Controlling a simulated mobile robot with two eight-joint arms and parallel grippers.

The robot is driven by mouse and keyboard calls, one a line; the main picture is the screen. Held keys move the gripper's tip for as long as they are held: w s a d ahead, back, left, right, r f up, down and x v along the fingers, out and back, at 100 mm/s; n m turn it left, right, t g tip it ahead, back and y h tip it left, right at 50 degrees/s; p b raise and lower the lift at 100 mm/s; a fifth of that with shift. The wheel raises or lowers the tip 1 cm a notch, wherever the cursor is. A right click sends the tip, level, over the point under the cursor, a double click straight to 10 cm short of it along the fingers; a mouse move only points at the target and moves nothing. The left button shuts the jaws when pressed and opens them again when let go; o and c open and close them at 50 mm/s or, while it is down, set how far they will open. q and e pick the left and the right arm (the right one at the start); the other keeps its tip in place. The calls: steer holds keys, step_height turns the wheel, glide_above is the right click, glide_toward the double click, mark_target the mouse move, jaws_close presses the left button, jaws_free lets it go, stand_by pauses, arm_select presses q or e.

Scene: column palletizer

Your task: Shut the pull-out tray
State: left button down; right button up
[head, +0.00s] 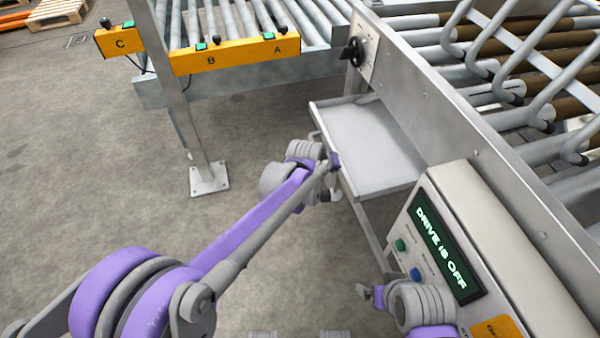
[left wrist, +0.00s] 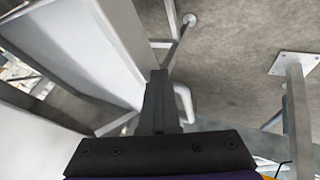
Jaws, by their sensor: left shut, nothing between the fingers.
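The pull-out tray (head: 372,150) is a shallow light-grey metal tray, standing out from the side of the roller conveyor frame. It also fills the upper left of the left wrist view (left wrist: 75,50). Its pale bar handle (left wrist: 184,103) shows just right of my left fingers. My left gripper (head: 335,163) is at the tray's outer front edge, shut and empty; in the left wrist view its fingers (left wrist: 158,92) overlap the tray's edge, and I cannot tell whether they touch it. My right gripper (head: 370,294) is low beside the control panel, its jaws too small to read.
The control panel (head: 445,245) reads "DRIVE IS OFF" and has green and blue buttons. A black rotary knob (head: 352,52) sits on the conveyor frame above the tray. A steel post (head: 180,100) stands left. Open concrete floor (head: 90,190) lies left of the tray.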

mark_target(381, 159)
arm_select(q)
steer(key=w+d+p, duration=0.1)
steer(key=d, duration=0.4)
steer(key=w+d, duration=0.2)
steer(key=d, duration=0.4)
steer(key=w+d+p, duration=0.1)
steer(key=w+d, duration=0.1)
steer(key=d, duration=0.3)
steer(key=shift+d+p, duration=0.35)
steer(key=shift+d, duration=0.05)
steer(key=shift+d+r, duration=0.1)
steer(key=shift+d, duration=0.05)
arm_select(e)
steer(key=r, duration=0.3)
steer(key=shift+s+d+r, duration=0.1)
steer(key=shift+d+r, duration=0.1)
steer(key=shift+r, duration=0.2)
